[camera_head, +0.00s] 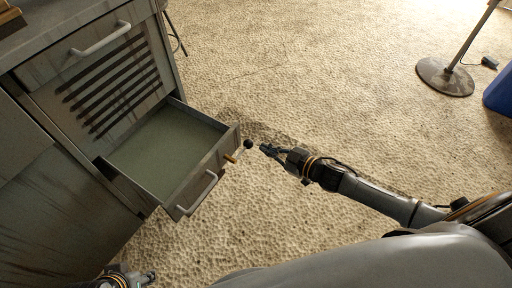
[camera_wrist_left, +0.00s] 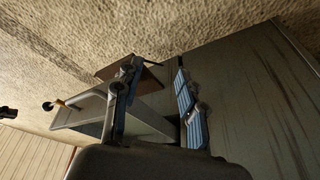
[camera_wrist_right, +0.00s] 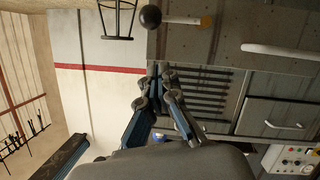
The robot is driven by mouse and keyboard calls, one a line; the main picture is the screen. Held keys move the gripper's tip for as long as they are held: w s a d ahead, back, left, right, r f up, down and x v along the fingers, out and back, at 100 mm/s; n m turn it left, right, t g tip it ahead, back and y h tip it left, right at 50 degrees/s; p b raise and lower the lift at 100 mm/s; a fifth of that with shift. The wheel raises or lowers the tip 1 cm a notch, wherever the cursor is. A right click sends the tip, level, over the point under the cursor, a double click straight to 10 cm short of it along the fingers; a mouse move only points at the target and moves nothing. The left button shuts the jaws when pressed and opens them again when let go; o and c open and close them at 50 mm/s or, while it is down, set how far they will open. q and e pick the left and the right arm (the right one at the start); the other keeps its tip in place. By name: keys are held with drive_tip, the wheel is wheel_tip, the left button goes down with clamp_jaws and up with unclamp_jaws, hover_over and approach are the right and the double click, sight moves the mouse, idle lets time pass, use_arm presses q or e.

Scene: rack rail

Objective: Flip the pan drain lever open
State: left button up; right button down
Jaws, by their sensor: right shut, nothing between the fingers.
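The drain lever is a short rod with a black ball knob (camera_head: 248,144) and a brass base (camera_head: 232,157), sticking out from the front of the open pan drawer (camera_head: 228,150). In the right wrist view the knob (camera_wrist_right: 151,16) and its pale rod are at the top, beyond the fingertips. My right gripper (camera_head: 264,148) is shut and empty, just right of the knob, with a small gap seeming to separate them. My left gripper (camera_head: 150,276) is at the bottom left, low beside the cabinet. In the left wrist view its fingers (camera_wrist_left: 158,68) are apart with nothing held.
The grey cabinet (camera_head: 90,75) with vent slots fills the left. The drawer's handle (camera_head: 197,193) sticks out near the lever. Carpet (camera_head: 330,80) is open to the right and behind. A stand's round base (camera_head: 445,77) and a blue bin (camera_head: 499,92) are far right.

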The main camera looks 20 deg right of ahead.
sight(247, 142)
use_arm(q)
drive_tip(key=w+d+r+t+h+b, duration=0.1)
drive_tip(key=w+d+r+t, duration=0.1)
drive_tip(key=w, duration=0.4)
drive_tip(key=w+d+r+t+h+b, duration=0.1)
drive_tip(key=w+d+r+t, duration=0.1)
drive_tip(key=w+t, duration=0.3)
drive_tip(key=shift+w+r+b, duration=0.3)
drive_tip(key=shift+w+r, duration=0.3)
drive_tip(key=shift+r, duration=0.25)
use_arm(e)
drive_tip(key=w+a+f, duration=0.2)
drive_tip(key=w+f, duration=0.2)
drive_tip(key=w, duration=0.1)
drive_tip(key=shift+w+f, duration=0.25)
